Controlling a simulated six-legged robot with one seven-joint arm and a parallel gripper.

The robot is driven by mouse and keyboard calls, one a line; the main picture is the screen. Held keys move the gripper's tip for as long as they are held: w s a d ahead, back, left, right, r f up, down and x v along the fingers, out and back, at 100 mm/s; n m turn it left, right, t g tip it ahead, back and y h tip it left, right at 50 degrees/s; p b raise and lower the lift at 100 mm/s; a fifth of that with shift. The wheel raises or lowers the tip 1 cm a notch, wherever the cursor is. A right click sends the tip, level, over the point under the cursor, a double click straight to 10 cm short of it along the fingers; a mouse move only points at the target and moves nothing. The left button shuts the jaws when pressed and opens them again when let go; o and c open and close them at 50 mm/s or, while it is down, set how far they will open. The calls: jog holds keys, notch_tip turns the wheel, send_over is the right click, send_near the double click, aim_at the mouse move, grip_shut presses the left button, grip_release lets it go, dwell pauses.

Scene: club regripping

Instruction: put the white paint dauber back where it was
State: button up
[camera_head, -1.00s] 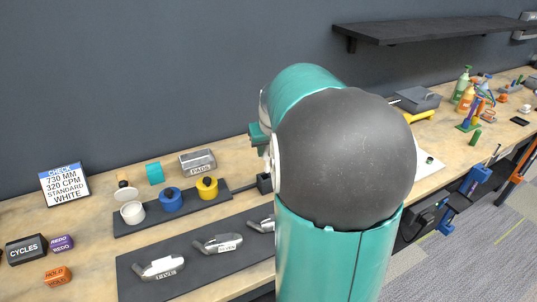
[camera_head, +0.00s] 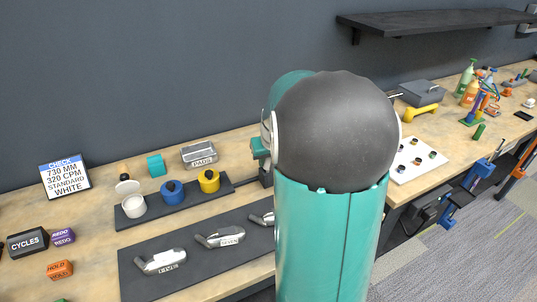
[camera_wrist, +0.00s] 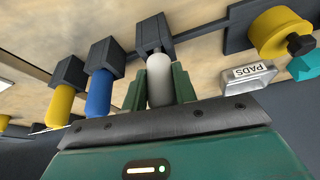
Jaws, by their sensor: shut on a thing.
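The white paint dauber (camera_wrist: 159,82) is between the green fingers of my gripper (camera_wrist: 158,88) in the wrist view, which is upside down. The fingers are shut on its white handle. Its far end meets a dark square block (camera_wrist: 153,35); I cannot tell how deep it sits. A blue dauber (camera_wrist: 99,93) and a yellow dauber (camera_wrist: 62,105) stand in similar dark blocks beside it. In the head view my arm hides the dauber and most of these blocks.
An open white pot (camera_head: 133,205), a blue pot (camera_head: 172,191) and a yellow pot (camera_head: 209,181) stand on a dark strip. A PADS tin (camera_head: 199,155) is behind. Club heads (camera_head: 160,262) lie on a dark mat in front. A shelf (camera_head: 430,22) overhangs at upper right.

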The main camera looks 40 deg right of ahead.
jog(key=shift+s, duration=0.1)
jog(key=shift+f, duration=0.55)
dwell(0.3)
jog(key=o, duration=1.1)
jog(key=v, duration=1.3)
jog(key=shift+a+r, duration=0.15)
jog(key=shift+r, duration=0.2)
